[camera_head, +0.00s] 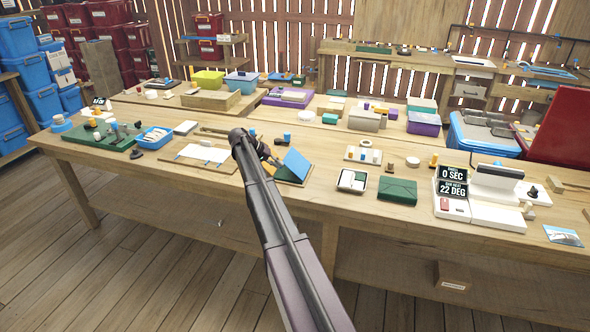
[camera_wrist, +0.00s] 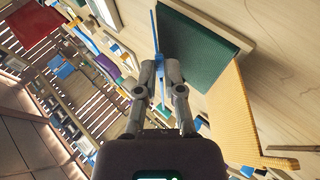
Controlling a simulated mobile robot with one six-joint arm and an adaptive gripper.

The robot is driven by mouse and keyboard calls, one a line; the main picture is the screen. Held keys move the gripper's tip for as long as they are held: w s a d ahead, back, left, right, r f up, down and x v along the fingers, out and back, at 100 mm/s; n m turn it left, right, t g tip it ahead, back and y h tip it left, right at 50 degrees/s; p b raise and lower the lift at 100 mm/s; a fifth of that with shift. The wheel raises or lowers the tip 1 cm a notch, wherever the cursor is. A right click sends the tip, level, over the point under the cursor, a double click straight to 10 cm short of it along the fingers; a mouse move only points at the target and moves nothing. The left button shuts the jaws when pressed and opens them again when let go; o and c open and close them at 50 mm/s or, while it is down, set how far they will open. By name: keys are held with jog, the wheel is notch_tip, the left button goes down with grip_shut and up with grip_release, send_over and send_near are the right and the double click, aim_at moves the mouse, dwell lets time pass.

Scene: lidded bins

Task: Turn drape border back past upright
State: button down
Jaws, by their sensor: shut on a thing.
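The blue flap (camera_head: 297,163), which looks like the drape border, stands raised and tilted at a small dark green pad (camera_head: 286,178) on the front table. In the wrist view the blue flap (camera_wrist: 154,30) shows nearly edge-on as a thin strip beside the green pad (camera_wrist: 205,48). My gripper (camera_wrist: 160,67) is shut on the flap, with a fingertip on each side of it. In the head view my gripper (camera_head: 272,159) is at the flap's left side, and my arm hides part of the pad. A yellow-orange strip (camera_wrist: 235,115) lies beside the pad.
A board with white cards (camera_head: 203,153) lies to the left, and a blue tray (camera_head: 155,138) beyond it. A white tray (camera_head: 352,181) and a green box (camera_head: 397,190) stand to the right. A display unit (camera_head: 453,188) is farther right. Bare wood lies in front.

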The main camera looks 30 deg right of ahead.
dwell(0.3)
jog(key=shift+w+a+f+g+h+b, duration=0.25)
jog(key=shift+f+b, duration=0.2)
jog(key=shift+b, duration=0.5)
jog(key=shift+w+a+f+g+h+b, duration=0.1)
jog(key=shift+w+f+g+h+b, duration=0.25)
jog(key=shift+b, duration=0.55)
jog(key=shift+s, duration=0.15)
jog(key=c, duration=0.7)
grip_release()
jog(key=shift+p+v, duration=1.05)
jog(key=shift+v, duration=0.75)
